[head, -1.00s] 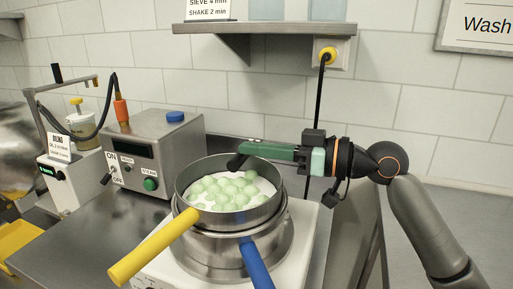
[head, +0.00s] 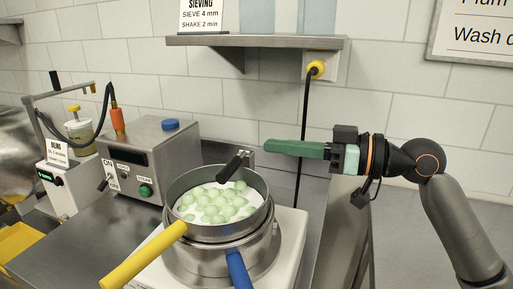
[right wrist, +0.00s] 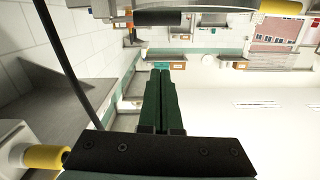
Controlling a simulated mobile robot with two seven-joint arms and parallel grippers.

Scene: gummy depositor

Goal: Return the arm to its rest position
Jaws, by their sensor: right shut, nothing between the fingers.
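My right gripper (head: 266,147) is in the air behind and to the right of the sieve, its green fingers pointing left and held together with nothing between them. The shut fingers also show in the right wrist view (right wrist: 160,76), pointing away from the camera. The steel sieve (head: 180,188) sits on a steel pot (head: 215,264) and holds several pale green balls (head: 215,203) on white powder. A yellow handle (head: 143,256) and a blue handle (head: 238,270) stick out toward the front. A black handle (head: 231,166) rises at the sieve's back rim, apart from the fingertips. My left gripper is not in view.
A grey control box (head: 152,160) stands left of the pot. A wall shelf (head: 255,42) hangs above, and a black cable (head: 304,125) drops from a yellow plug (head: 317,69) behind my gripper. A depositor (head: 64,180) stands far left.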

